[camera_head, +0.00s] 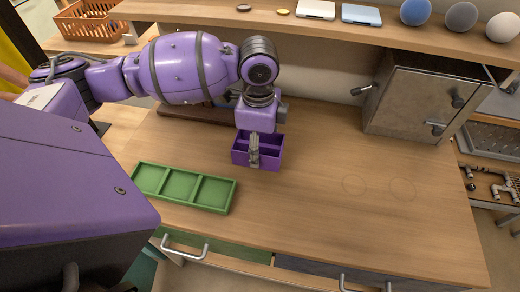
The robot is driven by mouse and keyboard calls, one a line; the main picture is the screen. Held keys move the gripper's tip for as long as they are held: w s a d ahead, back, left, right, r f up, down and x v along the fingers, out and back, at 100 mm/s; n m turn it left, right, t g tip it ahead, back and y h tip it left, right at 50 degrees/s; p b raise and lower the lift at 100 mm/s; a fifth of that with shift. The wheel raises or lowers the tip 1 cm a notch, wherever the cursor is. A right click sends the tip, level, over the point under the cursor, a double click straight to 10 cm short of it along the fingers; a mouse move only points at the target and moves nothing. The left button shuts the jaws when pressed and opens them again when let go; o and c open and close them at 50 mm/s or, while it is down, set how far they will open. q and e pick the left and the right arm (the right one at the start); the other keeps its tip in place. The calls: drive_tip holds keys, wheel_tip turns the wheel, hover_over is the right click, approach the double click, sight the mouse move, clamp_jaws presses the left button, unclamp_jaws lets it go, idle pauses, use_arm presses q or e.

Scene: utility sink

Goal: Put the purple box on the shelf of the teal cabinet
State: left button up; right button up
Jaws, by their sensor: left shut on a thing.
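The purple box (271,155) is an open-topped container with compartments, near the middle of the wooden counter. My left gripper (253,152) reaches down over it from above, its fingers closed on one of its walls and hiding part of it. I cannot tell whether the box rests on the counter or is slightly raised. No teal cabinet with a shelf can be clearly made out; only a small teal-green surface (147,272) shows at the lower left edge. My right gripper is not in view.
A green three-compartment tray (182,207) lies left of the box. A grey metal case (415,100) with handles stands at the back right. A raised wooden shelf (345,33) at the back holds several small items. The wooden counter (340,225) is clear at front right.

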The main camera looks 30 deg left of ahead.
use_arm(q)
drive_tip(key=shift+w+a+f, duration=0.25)
drive_tip(key=shift+w+f, duration=0.05)
drive_tip(key=shift+f, duration=0.1)
drive_tip(key=shift+w+a+f, duration=0.1)
drive_tip(key=shift+w+f, duration=0.05)
drive_tip(key=shift+f, duration=0.75)
drive_tip(key=shift+w+a+f, duration=0.1)
drive_tip(key=shift+f, duration=0.8)
drive_tip(key=shift+f, duration=0.15)
drive_tip(key=o, duration=1.2)
drive_tip(key=shift+o, duration=0.2)
